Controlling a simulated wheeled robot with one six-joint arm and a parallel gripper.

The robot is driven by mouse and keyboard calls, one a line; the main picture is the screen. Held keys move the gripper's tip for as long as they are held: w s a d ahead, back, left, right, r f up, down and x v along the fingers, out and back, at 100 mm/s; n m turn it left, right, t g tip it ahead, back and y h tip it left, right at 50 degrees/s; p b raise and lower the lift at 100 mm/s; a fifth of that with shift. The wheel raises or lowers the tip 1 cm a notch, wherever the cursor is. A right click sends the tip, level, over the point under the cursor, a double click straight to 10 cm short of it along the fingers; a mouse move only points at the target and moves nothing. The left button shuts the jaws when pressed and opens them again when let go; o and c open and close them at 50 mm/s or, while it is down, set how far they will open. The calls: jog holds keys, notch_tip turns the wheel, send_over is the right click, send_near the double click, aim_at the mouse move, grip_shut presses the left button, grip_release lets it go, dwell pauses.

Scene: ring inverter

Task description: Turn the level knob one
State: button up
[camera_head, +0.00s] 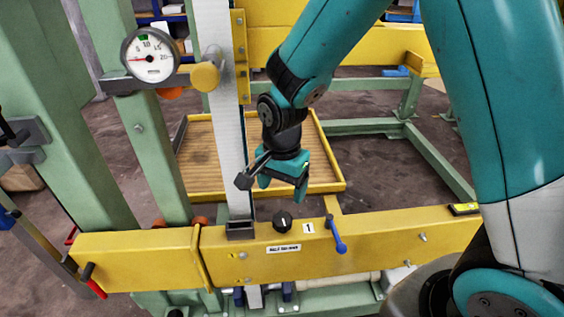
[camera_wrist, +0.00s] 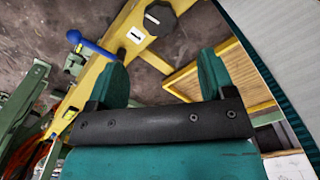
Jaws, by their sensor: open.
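A black knob (camera_head: 282,221) with a white pointer line sits on top of the yellow beam (camera_head: 375,240), left of a white label marked 1 (camera_head: 309,228). In the wrist view the knob (camera_wrist: 160,17) shows at the top, dark and many-sided, with the label (camera_wrist: 135,35) beside it. My gripper (camera_head: 283,187) hangs above and behind the knob, apart from it. Its two teal fingers (camera_wrist: 162,80) are spread with nothing between them. The knob lies beyond the fingertips in the wrist view.
A blue-handled lever (camera_head: 337,236) stands right of the label, close to the knob. A white vertical bar (camera_head: 224,120) rises at the left. A round dial gauge (camera_head: 150,55) is at the upper left. A yellow-rimmed tray (camera_head: 195,193) lies behind the beam.

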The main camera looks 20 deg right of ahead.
notch_tip(320, 180, up, 6)
jog(key=shift+r, duration=0.25)
dwell(0.4)
jog(key=s+a+r+n+y, duration=0.2)
jog(key=s+r+n, duration=0.3)
jog(key=s+n, duration=0.4)
jog(key=s+a+r+n+y, duration=0.2)
jog(key=s+r+n, duration=0.3)
jog(key=s+n, duration=0.3)
jog(key=shift+s+a+n+p, duration=0.25)
jog(key=shift+s+n+p, duration=0.15)
jog(key=shift+s, duration=0.4)
